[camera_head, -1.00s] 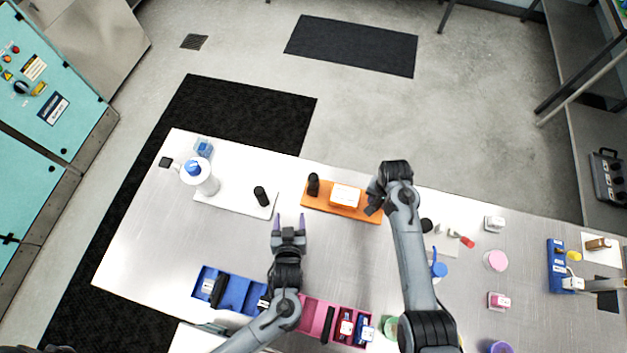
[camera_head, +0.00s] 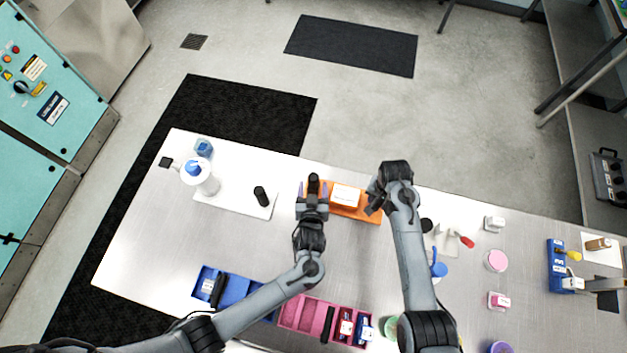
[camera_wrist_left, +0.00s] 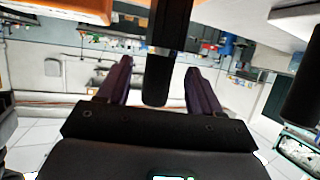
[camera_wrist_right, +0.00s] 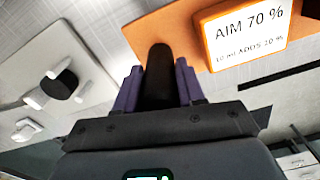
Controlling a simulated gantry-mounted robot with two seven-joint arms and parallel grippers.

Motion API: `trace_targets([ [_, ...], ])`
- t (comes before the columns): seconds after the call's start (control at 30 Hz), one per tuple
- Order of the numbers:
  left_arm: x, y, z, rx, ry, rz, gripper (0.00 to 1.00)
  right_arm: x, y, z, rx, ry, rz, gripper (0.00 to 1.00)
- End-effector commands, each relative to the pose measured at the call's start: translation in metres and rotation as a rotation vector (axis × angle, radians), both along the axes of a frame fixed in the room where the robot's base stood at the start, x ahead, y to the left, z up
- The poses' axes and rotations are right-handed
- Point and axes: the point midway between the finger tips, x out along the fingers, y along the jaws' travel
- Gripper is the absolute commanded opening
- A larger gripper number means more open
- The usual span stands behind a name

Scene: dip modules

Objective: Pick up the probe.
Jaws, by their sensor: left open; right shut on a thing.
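The left wrist view shows the cylinder (camera_wrist_left: 158,75) between the spread fingers. My right gripper (camera_head: 375,202) is at the right end of the board. In the right wrist view it is shut on another black cylinder (camera_wrist_right: 158,75). A third black cylinder (camera_head: 261,196) is on the white board at left.
A blue tray (camera_head: 235,291) and a pink tray (camera_head: 290,313) lie at the near edge. A white bottle with a blue cap (camera_head: 199,178) stands at left. Small coloured containers crowd the right side.

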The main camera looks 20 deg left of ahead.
Motion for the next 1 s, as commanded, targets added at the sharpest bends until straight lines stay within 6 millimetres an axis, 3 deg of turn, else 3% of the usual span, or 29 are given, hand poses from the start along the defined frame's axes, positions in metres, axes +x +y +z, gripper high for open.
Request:
trace_targets([
  [0.33,0.039,0.008,-0.011,0.003,-0.001,-0.001,0.65,0.0,0.0,0.0,0.0,0.001,0.001,0.0],
  [0.7,0.045,0.01,-0.015,0.0,0.0,0.0,0.65,0.0,0.0,0.0,0.0,0.001,0.001,0.0],
  [0.77,0.045,0.01,-0.015,0.0,0.0,0.0,0.59,0.0,0.0,0.0,0.0,0.001,0.001,0.0],
  [1.0,0.045,0.01,-0.015,0.0,0.0,0.0,0.22,0.0,0.0,0.0,0.0,0.001,0.001,0.0],
])
